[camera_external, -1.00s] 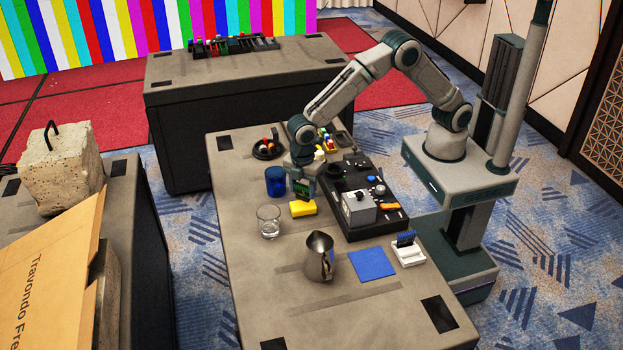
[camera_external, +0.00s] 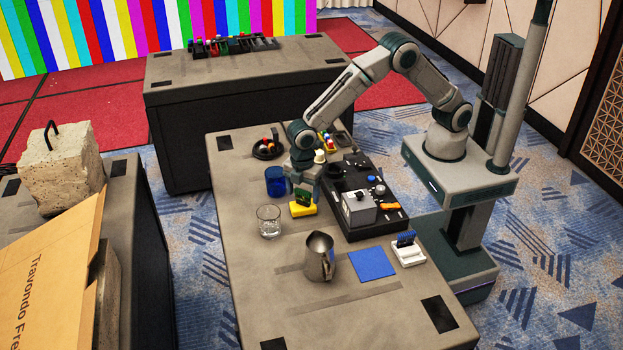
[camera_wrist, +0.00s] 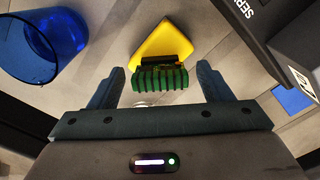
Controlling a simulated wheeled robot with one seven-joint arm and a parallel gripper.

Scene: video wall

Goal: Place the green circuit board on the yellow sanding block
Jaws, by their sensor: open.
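The green circuit board (camera_external: 304,197) is on the near side of the yellow sanding block (camera_external: 302,210), seen from the wrist. In the wrist view the board (camera_wrist: 160,79) overlaps the near edge of the block (camera_wrist: 162,42) and looks tilted or standing on edge; I cannot tell how fully it rests on top. My gripper (camera_wrist: 160,72) is open, with one finger on each side of the board and a visible gap on both sides. In the external view my gripper (camera_external: 302,188) is just above the board and block.
A blue cup (camera_external: 275,181) stands close left of my gripper, with a clear glass (camera_external: 268,221) nearer. A black console with a grey box (camera_external: 358,208) is close on the right. A metal pitcher (camera_external: 319,256) and blue square (camera_external: 372,264) lie nearer the front.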

